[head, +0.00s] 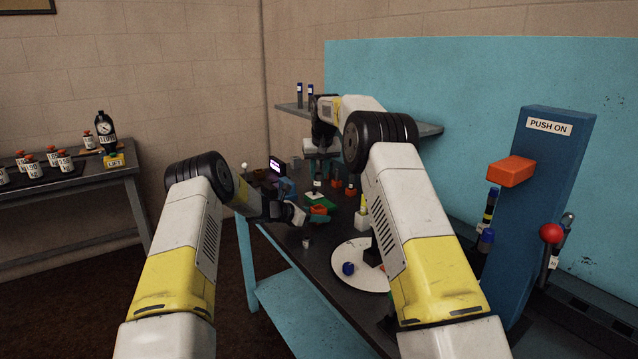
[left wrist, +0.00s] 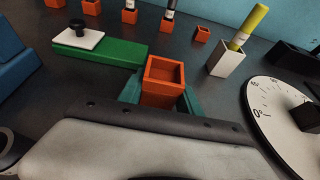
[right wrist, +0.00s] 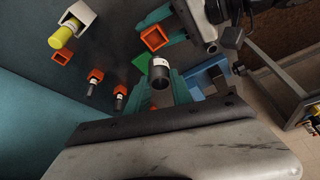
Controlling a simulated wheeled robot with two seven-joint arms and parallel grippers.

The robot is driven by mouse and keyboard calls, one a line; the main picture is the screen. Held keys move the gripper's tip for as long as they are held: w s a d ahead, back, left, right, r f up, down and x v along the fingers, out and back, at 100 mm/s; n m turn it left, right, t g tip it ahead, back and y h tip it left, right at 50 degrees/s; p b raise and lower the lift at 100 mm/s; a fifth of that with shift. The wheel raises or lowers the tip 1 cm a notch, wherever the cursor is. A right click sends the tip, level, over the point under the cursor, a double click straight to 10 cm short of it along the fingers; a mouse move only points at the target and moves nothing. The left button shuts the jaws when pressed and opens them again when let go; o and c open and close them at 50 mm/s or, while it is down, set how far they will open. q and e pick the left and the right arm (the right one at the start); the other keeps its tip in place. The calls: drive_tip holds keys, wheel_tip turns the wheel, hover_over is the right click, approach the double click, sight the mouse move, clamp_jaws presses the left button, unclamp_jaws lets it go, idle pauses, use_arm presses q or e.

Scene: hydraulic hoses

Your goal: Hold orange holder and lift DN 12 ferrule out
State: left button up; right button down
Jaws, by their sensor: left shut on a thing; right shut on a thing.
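The orange holder (head: 319,210) is a small open square box, low over the dark bench. My left gripper (head: 308,216) is shut on it, with a teal finger on each side in the left wrist view (left wrist: 161,97); the holder (left wrist: 165,72) looks empty there. My right gripper (head: 318,174) points down, shut on the DN 12 ferrule (right wrist: 160,73), a dark cylinder with a white band. The ferrule (head: 317,186) is apart from the holder and above it. In the right wrist view the holder (right wrist: 154,38) shows beside the ferrule.
A green block (left wrist: 100,52) with a white plate and black knob lies beside the holder. A white holder (left wrist: 227,60) with a yellow piece, several orange holders (left wrist: 166,25) and a white dial disc (head: 350,262) stand around. A blue push-on post (head: 549,200) rises at right.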

use_arm(q)
drive_tip(key=o, duration=1.4)
drive_tip(key=shift+o, duration=0.2)
